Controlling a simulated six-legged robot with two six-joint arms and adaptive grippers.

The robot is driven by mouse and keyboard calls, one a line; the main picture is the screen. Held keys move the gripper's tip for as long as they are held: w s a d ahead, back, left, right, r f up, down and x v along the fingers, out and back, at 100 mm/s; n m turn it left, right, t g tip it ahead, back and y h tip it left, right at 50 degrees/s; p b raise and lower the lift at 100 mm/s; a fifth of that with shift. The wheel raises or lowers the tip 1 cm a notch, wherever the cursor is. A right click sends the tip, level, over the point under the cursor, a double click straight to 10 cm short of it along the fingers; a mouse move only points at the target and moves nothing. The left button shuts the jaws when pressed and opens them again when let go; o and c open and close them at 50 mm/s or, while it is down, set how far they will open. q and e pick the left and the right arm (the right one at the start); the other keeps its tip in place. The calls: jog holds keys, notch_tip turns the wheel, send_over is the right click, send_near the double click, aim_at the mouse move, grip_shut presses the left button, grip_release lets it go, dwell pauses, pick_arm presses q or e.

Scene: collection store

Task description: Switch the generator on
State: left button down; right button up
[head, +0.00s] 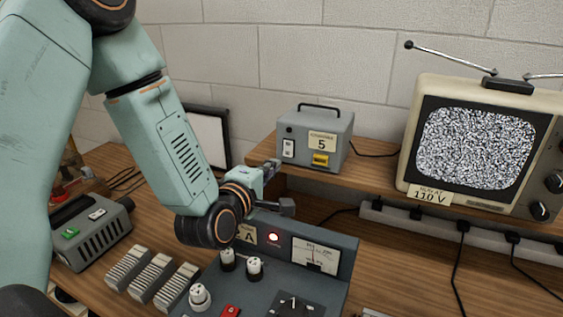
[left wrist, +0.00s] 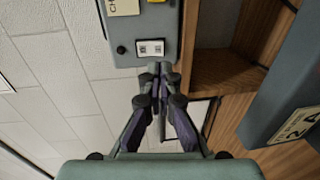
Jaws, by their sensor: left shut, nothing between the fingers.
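A grey box with a black handle and a "5" label (head: 335,122) stands on the raised wooden shelf; no label I can read names it a generator. Its front has a white rocker switch (head: 289,149) and a yellow plate. My left gripper (head: 270,172) is in front of and below this switch. In the left wrist view the gripper (left wrist: 160,75) is shut and empty, its tips just below the white switch (left wrist: 150,47); I cannot tell whether they touch the box. The rocker's position is too small to read. My right gripper is not in view.
A control panel marked A (head: 325,257), with knobs, a lit lamp and a meter, stands below the gripper. A vented grey box with a green switch (head: 95,235) is at left. A television (head: 455,100) showing static is right, above a power strip (head: 430,225).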

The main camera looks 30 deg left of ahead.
aim_at(288, 155)
pick_arm(q)
jog(key=w, duration=0.4)
jog(key=shift+w+f+p, duration=0.15)
jog(key=shift+f+p, duration=0.05)
jog(key=shift+p, duration=0.1)
jog(key=shift+w+a, duration=0.25)
jog(key=shift+w, duration=0.15)
jog(key=shift+w+f, duration=0.1)
jog(key=shift+w, duration=0.15)
jog(key=shift+w+d+f, duration=0.1)
jog(key=shift+w+d, duration=0.05)
jog(key=shift+d, duration=0.05)
